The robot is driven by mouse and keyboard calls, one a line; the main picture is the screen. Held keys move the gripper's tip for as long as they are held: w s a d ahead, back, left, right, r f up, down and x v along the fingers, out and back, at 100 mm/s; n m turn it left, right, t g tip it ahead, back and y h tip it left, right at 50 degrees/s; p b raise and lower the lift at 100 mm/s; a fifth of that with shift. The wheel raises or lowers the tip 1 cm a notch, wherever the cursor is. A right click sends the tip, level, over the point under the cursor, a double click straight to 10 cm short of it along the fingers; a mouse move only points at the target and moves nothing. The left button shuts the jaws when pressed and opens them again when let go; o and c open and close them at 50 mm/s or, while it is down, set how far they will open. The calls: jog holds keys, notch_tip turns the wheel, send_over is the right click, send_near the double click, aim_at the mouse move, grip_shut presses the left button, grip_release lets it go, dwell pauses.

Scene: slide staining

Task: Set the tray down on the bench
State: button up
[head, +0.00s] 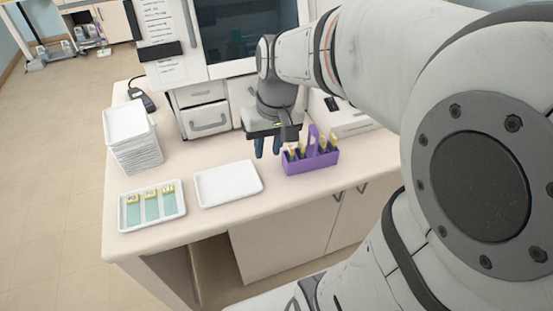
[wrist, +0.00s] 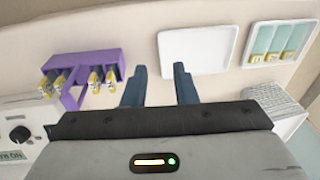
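A white empty tray (head: 228,184) lies flat on the bench (head: 190,221), between the tray of slides and the purple rack. It also shows in the wrist view (wrist: 198,50), just beyond my fingertips. My gripper (head: 268,150) hangs above the bench, behind the empty tray and left of the purple rack in the head view. In the wrist view its two blue fingers (wrist: 157,75) are spread apart with nothing between them. The gripper appears clear of the tray.
A white tray with several yellow-labelled slides (head: 152,223) lies at the left front. A stack of white trays (head: 132,150) stands behind it. A purple rack (head: 311,162) with yellow-topped slides stands right. A white cabinet (head: 203,118) stands behind. The bench's front edge is near the trays.

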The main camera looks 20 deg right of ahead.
jog(key=s+t+h, duration=0.1)
jog(key=s+t, duration=0.1)
jog(key=s, duration=0.6)
jog(key=shift+r, duration=0.15)
jog(key=shift+a, duration=0.1)
